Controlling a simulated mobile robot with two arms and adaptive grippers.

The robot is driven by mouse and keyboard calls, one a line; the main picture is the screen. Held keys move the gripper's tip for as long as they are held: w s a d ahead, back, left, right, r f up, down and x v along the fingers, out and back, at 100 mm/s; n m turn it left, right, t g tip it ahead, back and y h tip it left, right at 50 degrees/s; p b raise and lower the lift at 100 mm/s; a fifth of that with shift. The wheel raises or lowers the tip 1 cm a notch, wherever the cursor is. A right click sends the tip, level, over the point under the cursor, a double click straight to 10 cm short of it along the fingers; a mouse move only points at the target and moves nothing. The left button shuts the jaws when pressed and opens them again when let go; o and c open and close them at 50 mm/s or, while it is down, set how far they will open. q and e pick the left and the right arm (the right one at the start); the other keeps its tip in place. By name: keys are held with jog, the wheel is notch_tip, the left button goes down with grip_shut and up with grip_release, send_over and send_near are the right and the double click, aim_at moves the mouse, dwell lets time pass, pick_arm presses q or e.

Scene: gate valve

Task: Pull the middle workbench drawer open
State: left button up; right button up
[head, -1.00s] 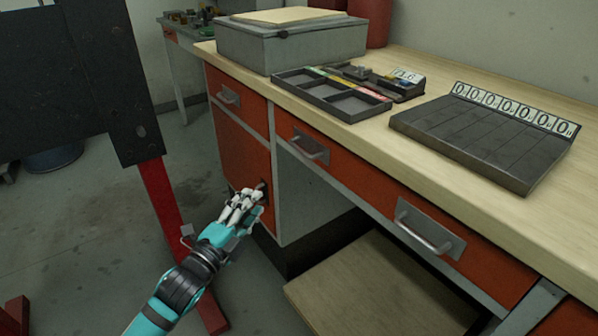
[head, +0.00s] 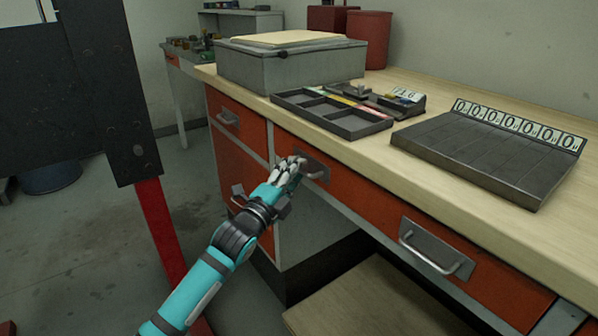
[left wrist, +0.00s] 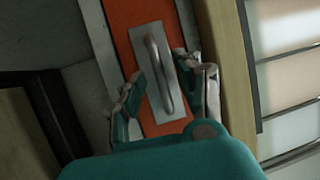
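The middle drawer (head: 370,205) is the wide orange front under the workbench top. It looks shut and has two metal handles. My left gripper (head: 297,163) is at its left handle (head: 318,168) in the head view and partly covers it. In the left wrist view the handle (left wrist: 160,75) stands on a grey plate on the orange front (left wrist: 135,12). The fingers of my left gripper (left wrist: 168,90) are apart, one on each side of the handle. I cannot tell whether they touch it. The drawer's right handle (head: 435,252) is free. My right gripper is not in view.
The workbench top (head: 415,100) carries a grey box (head: 290,65), a compartment tray (head: 345,122) and a dark numbered rack (head: 485,150). A small orange drawer (head: 236,119) is to the left. A dark panel on a red post (head: 160,225) stands near my left arm.

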pick_arm(q)
jog(key=shift+x, duration=1)
grip_shut()
jog(key=shift+f, duration=0.1)
